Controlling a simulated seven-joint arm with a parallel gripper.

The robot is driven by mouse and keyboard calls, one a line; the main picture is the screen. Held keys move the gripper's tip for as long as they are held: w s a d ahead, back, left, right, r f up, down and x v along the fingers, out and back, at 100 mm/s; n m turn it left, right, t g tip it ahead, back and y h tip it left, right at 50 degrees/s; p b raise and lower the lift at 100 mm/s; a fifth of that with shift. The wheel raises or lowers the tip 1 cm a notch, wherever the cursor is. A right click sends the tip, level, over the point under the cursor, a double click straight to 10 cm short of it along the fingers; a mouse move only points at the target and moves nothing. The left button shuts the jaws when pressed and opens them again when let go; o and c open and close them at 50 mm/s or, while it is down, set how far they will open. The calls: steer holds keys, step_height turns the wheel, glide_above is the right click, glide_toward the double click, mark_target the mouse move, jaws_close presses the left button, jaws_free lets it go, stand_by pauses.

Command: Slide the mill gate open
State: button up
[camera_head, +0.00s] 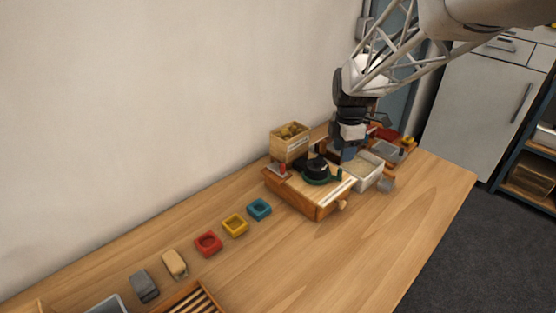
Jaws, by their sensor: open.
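The mill appears to be the wooden box unit (312,201) on the table, with a round black and green part (318,169) on its top. A small light knob (342,206) sticks out of its front right side. A red piece (282,169) stands at its left corner and a green post (339,174) at its right. I cannot tell which part is the gate. My gripper (347,153) is open, pointing down just behind and right of the round part. Its fingertips are small and partly hidden, and I cannot tell whether they touch anything.
A wooden bin of chestnuts (290,142) stands behind the mill. A white tray (367,184) is to its right, with grey and red items beyond. Teal (259,209), yellow (235,225) and red (208,243) blocks line the left. The front table (370,240) is clear.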

steer(key=shift+a, duration=0.1)
stand_by(0.6)
steer(key=a, duration=0.1)
steer(key=n+t+h, duration=0.1)
steer(key=n+t, duration=0.3)
steer(key=n, duration=0.8)
glide_toward(282, 164)
step_height(282, 164, down, 3)
steer(key=shift+w+d+r, duration=0.1)
steer(key=shift+w, duration=0.25)
steer(key=shift+x, duration=3.95)
steer(key=shift+w+d+r, duration=0.1)
jaws_close()
